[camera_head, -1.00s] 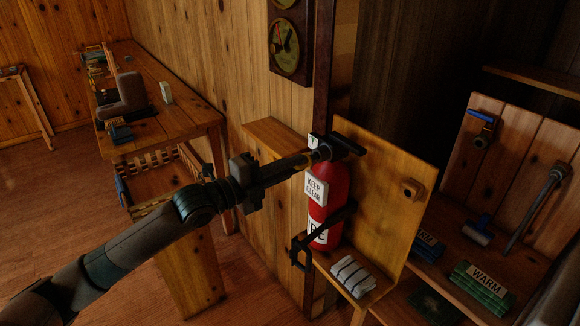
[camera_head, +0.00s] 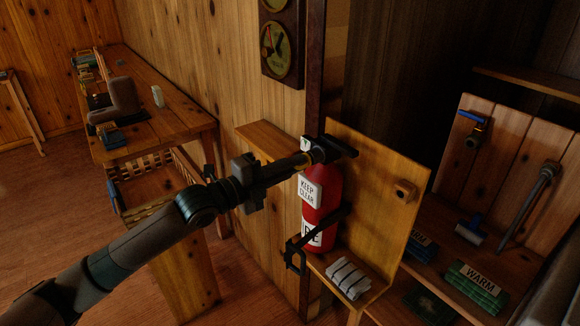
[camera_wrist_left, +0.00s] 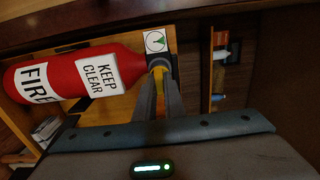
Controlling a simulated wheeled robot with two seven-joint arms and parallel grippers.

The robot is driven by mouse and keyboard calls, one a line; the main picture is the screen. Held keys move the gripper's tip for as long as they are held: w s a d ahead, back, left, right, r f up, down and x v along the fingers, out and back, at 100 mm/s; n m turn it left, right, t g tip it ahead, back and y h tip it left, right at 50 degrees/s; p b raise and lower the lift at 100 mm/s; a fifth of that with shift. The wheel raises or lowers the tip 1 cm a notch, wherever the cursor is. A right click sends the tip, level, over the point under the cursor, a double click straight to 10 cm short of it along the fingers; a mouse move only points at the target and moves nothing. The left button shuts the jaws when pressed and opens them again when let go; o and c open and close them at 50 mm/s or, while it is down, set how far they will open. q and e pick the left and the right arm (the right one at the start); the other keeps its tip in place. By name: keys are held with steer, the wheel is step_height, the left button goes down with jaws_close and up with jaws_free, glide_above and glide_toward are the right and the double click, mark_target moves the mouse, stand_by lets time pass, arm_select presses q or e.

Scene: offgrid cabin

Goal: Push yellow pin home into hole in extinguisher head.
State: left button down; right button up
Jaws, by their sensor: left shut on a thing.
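The red fire extinguisher (camera_head: 325,188) stands upright in its wooden wall bracket, with a "KEEP CLEAR" tag on its side. It lies sideways in the left wrist view (camera_wrist_left: 62,76). Its dark head (camera_head: 335,147) has a small gauge, clear in the left wrist view (camera_wrist_left: 155,41). My left gripper (camera_head: 314,158) is at the near side of the head, its fingers (camera_wrist_left: 160,95) shut on the yellow pin (camera_wrist_left: 159,77). Only a bit of yellow shows between the fingers; the hole is hidden, so I cannot tell how deep the pin sits. My right gripper is not in view.
A black strap bracket (camera_head: 318,232) crosses the extinguisher's front. Folded grey cloth (camera_head: 348,278) lies on the shelf below. A bench (camera_head: 180,126) is at left.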

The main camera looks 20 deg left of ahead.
arm_select(q)
steer(key=shift+w+d, duration=0.2)
steer(key=shift+w, duration=0.05)
steer(key=c, duration=1.8)
jaws_free()
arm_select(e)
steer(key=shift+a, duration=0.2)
arm_select(q)
steer(key=shift+o, duration=0.2)
